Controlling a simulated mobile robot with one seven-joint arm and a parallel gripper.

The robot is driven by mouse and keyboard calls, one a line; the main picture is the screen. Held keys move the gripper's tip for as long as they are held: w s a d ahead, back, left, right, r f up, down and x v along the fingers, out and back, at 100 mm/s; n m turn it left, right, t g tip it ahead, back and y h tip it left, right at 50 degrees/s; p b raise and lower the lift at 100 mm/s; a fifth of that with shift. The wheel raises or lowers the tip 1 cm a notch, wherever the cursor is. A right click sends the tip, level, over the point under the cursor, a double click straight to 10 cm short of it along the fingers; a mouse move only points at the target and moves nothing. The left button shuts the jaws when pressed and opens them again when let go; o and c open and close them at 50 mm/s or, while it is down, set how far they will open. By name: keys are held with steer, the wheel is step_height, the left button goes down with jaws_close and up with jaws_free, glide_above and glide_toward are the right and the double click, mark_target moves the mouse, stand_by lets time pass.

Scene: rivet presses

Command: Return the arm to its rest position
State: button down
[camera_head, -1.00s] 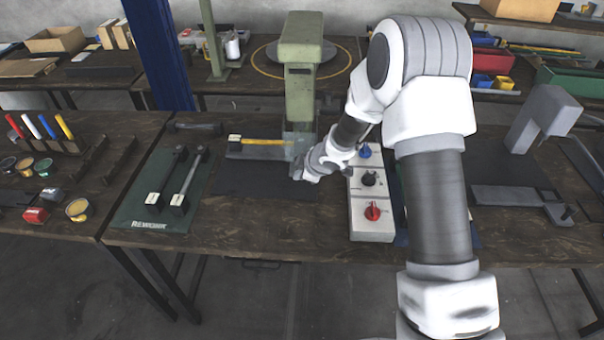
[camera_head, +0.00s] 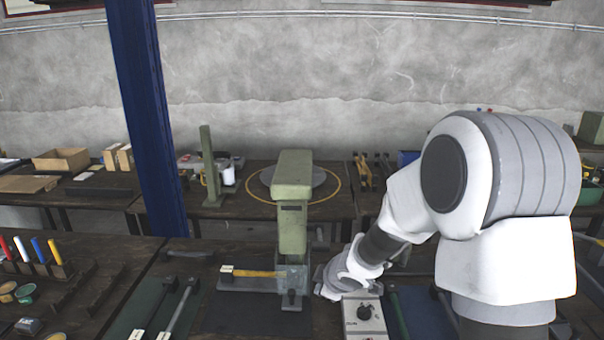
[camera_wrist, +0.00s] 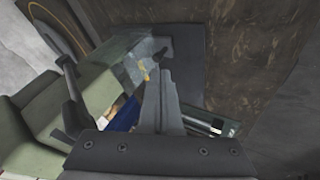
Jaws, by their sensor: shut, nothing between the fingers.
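My white arm (camera_head: 505,220) fills the right side of the head view, its forearm bent down and left. My gripper (camera_head: 321,283) is just right of the green press (camera_head: 294,200), near the upper end of the control box (camera_head: 363,318). In the wrist view my gripper (camera_wrist: 164,74) has its fingers together with nothing between them. The press also shows at the left of the wrist view (camera_wrist: 50,110). A part with a yellow handle (camera_head: 252,273) lies at the press, left of its tool end. The fingertips are small and partly unclear in the head view.
A blue post (camera_head: 148,120) stands behind the bench on the left. Coloured markers (camera_head: 38,250) stand in a rack at the far left. A dark mat (camera_head: 245,318) lies in front of the press. The back bench holds a grey disc (camera_head: 325,182) and boxes.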

steer(key=s+d+r+m+t+h, duration=0.1)
steer(key=s+d+r+m+h, duration=0.1)
steer(key=s+d+r+m, duration=0.45)
steer(key=s+d+r+m+h, duration=0.1)
steer(key=s+d+r+h, duration=0.25)
steer(key=r, duration=0.55)
steer(key=s+r+m+g+y, duration=0.2)
steer(key=s+r+m, duration=0.2)
steer(key=s, duration=1.5)
steer(key=m, duration=0.3)
steer(key=shift+s+a+y, duration=0.2)
steer(key=shift+a+y, duration=0.05)
steer(key=shift+y, duration=0.1)
